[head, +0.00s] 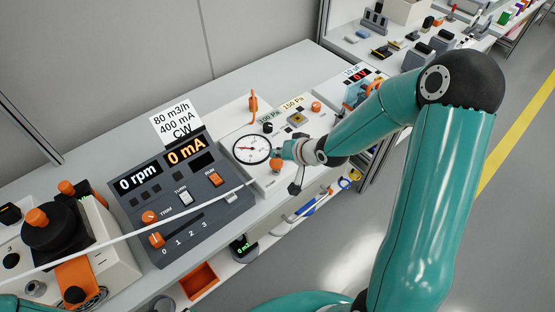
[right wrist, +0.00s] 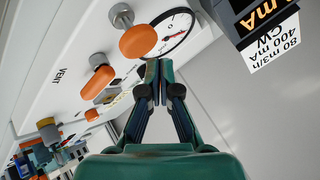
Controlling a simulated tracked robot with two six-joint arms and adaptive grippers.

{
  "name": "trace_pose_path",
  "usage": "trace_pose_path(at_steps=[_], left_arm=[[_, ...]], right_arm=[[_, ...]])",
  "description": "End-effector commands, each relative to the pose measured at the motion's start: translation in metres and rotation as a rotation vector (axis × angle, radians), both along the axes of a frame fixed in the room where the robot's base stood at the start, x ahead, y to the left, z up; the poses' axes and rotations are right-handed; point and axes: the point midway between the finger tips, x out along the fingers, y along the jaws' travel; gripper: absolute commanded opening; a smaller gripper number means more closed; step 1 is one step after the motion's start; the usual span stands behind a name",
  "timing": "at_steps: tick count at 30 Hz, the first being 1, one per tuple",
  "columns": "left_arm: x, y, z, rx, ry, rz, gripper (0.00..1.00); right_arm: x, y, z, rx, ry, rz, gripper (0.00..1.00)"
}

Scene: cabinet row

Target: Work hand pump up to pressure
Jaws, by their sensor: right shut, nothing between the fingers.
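A white panel unit (head: 228,148) with a round white pressure gauge (head: 252,149) stands on the bench, with labels reading 100 Pa and 150 Pa behind. I cannot tell for certain which part is the pump handle. An orange knob on a metal stem (right wrist: 138,41) shows in the right wrist view, left of my right gripper (right wrist: 160,75). The gripper is shut and empty, its fingertips in front of the gauge (right wrist: 178,24), which is partly hidden. In the head view my right gripper (head: 277,154) is small beside the gauge's right edge. My left gripper is not in view.
A dark control box (head: 180,195) reading 0 rpm and 0 mA stands left of the gauge. An orange upright lever (head: 253,103) stands behind it. A second orange knob (right wrist: 98,80) sits near a VENT label. A thin white bar crosses the control box's front.

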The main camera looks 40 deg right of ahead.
Motion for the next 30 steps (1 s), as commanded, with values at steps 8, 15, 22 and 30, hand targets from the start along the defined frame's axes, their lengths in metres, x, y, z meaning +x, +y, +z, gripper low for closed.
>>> trace_pose_path(at_steps=[8,15,22,30], left_arm=[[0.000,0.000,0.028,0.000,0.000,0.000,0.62],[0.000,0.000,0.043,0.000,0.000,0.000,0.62],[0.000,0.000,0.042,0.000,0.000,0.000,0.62],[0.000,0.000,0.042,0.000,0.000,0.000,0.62]], right_arm=[[0.000,0.000,0.031,0.000,-0.002,0.001,0.00],[0.000,0.000,0.048,0.000,-0.001,-0.001,0.00],[0.000,0.000,0.047,0.000,-0.001,-0.001,0.00],[0.000,0.000,0.047,0.000,-0.001,-0.001,0.00]])
